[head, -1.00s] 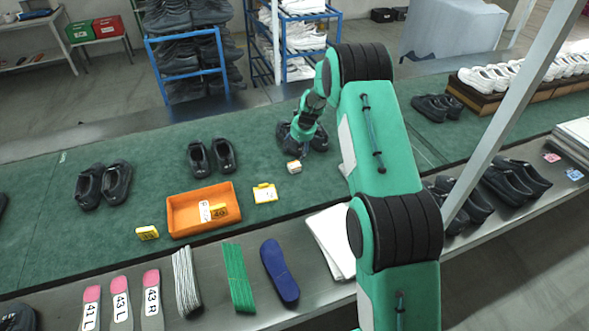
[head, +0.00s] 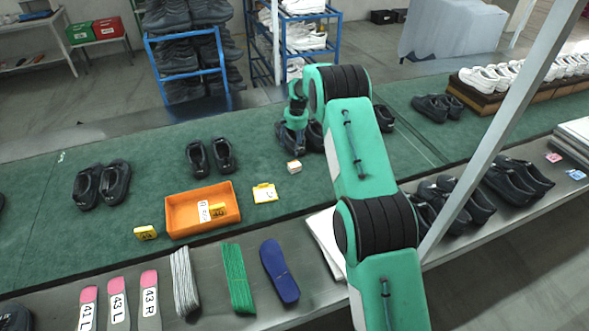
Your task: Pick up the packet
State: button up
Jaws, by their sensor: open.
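A small white packet-like item (head: 294,167) with an orange-brown edge lies on the green belt, in the middle of the head view. I cannot tell for certain which of these is the packet. My gripper (head: 293,150) is above the belt, just behind the small white item and beside a pair of black shoes (head: 316,136). It is open; its fingers are small and dark here, and nothing shows between them.
Yellow tags (head: 264,193) (head: 146,232) lie beside the tray. Black shoe pairs stand along the belt (head: 212,157) (head: 102,185). Insoles, green strips (head: 238,278) and a blue sole (head: 279,271) lie on the front ledge. A slanted grey post (head: 500,135) crosses at right.

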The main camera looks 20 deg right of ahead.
aim_at(294, 164)
jog(key=n, duration=0.5)
jog(key=n+g, duration=0.1)
jog(key=n, duration=0.1)
jog(key=shift+w+d+n+h+b, duration=0.3)
jog(key=shift+w+d+n, duration=0.05)
jog(key=shift+n, duration=0.05)
jog(key=shift+f, duration=0.1)
jog(key=shift+f+b, duration=0.5)
jog(key=shift+f, duration=3.65)
jog(key=shift+f, duration=0.1)
jog(key=shift+s+f+b, duration=0.15)
jog(key=shift+f+b, duration=0.35)
jog(key=shift+f, duration=2.05)
jog(key=c, duration=1.3)
